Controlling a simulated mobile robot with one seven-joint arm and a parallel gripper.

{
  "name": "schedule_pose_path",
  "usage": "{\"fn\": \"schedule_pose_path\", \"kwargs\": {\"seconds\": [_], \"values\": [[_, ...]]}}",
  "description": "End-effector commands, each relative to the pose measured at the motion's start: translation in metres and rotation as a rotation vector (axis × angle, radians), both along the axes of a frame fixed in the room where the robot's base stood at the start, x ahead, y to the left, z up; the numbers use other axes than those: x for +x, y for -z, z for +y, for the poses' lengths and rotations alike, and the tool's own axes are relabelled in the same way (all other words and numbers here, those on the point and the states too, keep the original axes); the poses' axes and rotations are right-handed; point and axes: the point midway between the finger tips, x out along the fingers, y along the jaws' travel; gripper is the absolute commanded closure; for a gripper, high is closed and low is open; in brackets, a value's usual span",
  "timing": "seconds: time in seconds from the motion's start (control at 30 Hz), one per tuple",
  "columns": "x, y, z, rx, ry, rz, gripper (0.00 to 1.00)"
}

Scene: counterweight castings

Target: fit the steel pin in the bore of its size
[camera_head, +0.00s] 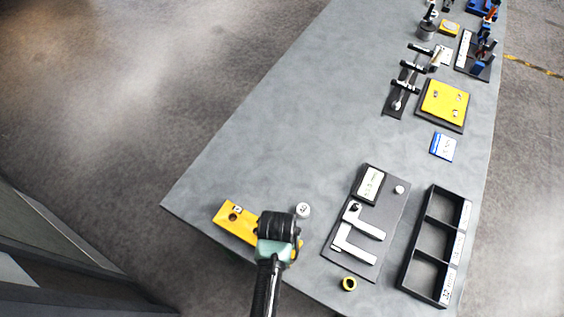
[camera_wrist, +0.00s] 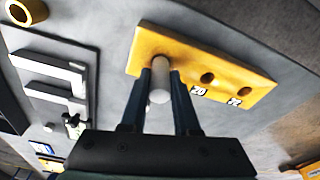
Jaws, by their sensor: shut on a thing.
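My gripper (camera_head: 278,222) is over the right part of the yellow block (camera_head: 224,215) at the table's near edge. In the wrist view my gripper (camera_wrist: 160,72) is shut on the pale steel pin (camera_wrist: 159,85), which stands between the two fingers with its round near end facing the camera. The pin's far end meets the left part of the block in that view. I cannot tell whether it is in a bore or only above the face. Two open dark bores show beside it, one bore (camera_wrist: 207,78) nearer and one bore (camera_wrist: 245,91) farther right, each with a small number label.
A small white-topped round piece (camera_head: 303,209) stands right of my gripper. A dark mat with a caliper (camera_head: 355,238), a yellow ring (camera_head: 349,284) and a black three-compartment tray (camera_head: 407,270) lie further right. A yellow plate (camera_head: 445,101) is farther back. The table's left middle is clear.

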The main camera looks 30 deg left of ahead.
Motion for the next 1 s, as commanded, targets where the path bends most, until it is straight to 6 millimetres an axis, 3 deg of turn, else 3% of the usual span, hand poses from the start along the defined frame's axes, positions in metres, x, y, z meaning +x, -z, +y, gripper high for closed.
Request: {"fn": "schedule_pose_path", "kwargs": {"seconds": [0.87,0.9,1.0], "values": [[0.001,0.023,0.0,0.0,0.0,-0.002,1.0],[0.001,0.022,0.0,0.0,0.0,-0.002,0.67],[0.001,0.022,0.0,0.0,0.0,-0.002,0.49]]}}
